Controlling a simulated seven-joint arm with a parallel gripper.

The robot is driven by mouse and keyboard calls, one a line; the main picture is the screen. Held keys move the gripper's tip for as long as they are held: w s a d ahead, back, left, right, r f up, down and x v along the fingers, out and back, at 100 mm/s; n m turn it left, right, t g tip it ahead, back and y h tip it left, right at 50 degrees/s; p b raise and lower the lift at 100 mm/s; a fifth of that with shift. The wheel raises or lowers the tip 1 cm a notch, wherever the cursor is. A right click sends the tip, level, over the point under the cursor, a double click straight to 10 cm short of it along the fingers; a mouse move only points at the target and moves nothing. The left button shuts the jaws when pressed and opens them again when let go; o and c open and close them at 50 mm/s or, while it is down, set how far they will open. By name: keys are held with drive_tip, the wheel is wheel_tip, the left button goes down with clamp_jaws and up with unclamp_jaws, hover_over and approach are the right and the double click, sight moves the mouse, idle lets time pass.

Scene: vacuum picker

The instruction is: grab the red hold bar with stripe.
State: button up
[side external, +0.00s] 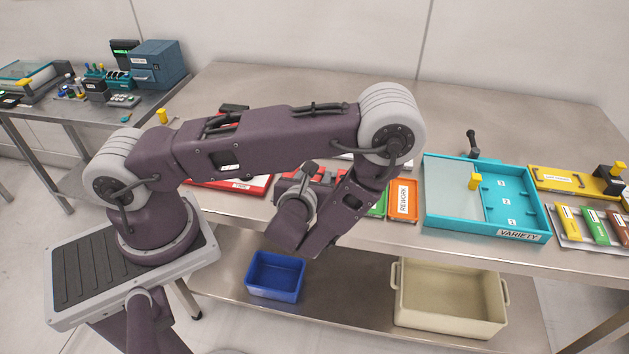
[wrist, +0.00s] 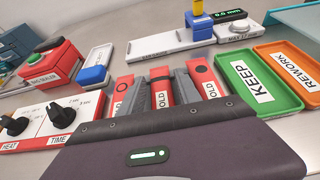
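Several red bars labelled HOLD lie side by side in the wrist view. The middle red bar (wrist: 161,87) has a dark stripe across it near its far end. The bar to its right (wrist: 204,77) carries a dark round mark; the mark on the bar to its left (wrist: 122,90) is hard to make out. My gripper (wrist: 164,75) is low over the middle bar, with one grey finger along each side of it. The fingers are apart; I cannot tell whether they touch the bar. The near ends of the bars are hidden behind my gripper body. In the side view my arm hides the bars.
Green KEEP tray (wrist: 257,82) and orange REWORK tray (wrist: 292,70) lie to the right. A red and white HEAT/TIME control box (wrist: 62,121) and a red bag sealer (wrist: 50,66) stand to the left. White scale-like plates (wrist: 170,45) lie behind. The teal VARIETY tray (side external: 432,218) is farther right.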

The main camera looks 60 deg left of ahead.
clamp_jaws()
